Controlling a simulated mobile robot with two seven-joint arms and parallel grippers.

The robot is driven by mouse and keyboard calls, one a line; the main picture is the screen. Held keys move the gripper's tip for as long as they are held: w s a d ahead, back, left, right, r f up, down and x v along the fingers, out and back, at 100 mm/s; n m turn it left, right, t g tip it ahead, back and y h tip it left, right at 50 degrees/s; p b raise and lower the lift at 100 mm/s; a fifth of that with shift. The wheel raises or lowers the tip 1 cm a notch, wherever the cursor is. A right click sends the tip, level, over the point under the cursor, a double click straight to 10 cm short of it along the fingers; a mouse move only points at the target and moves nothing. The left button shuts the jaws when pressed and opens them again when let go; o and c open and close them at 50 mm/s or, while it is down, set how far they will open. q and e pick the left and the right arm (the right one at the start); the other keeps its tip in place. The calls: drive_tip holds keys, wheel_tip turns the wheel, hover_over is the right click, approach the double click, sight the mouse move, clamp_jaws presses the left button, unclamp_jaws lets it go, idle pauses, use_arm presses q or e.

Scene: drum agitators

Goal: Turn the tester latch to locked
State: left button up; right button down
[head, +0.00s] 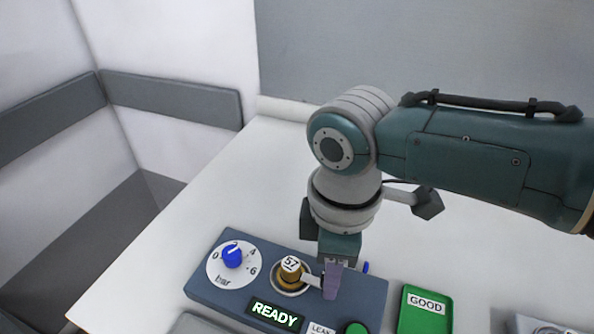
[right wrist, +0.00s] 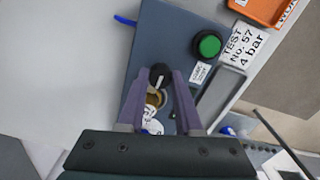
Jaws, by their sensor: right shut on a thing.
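The tester (head: 215,290) is a blue-grey box on the white table; part of it also shows in the right wrist view (right wrist: 150,45). A brass piece (head: 289,270) labelled 57 sits in its round seat. A pale lever, apparently the latch (head: 311,280), reaches from beside the brass piece to my right gripper (head: 332,282). In the right wrist view, the purple fingers (right wrist: 162,80) are shut on the latch's dark round knob (right wrist: 160,72). The fingers hide part of the latch, and I cannot read a locked mark. My left gripper is not in view.
The tester has a blue dial knob (head: 232,255), a lit READY display (head: 275,314) and a green button (right wrist: 208,45). A green GOOD tray (head: 424,318) stands to its right. An orange tray (right wrist: 268,10) shows in the wrist view. The table behind the tester is clear.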

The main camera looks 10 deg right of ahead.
drive_tip(key=shift+n, duration=0.3)
idle(0.4)
drive_tip(key=c, duration=0.6)
unclamp_jaws()
wheel_tip(320, 180, up, 10)
drive_tip(key=shift+p, duration=0.85)
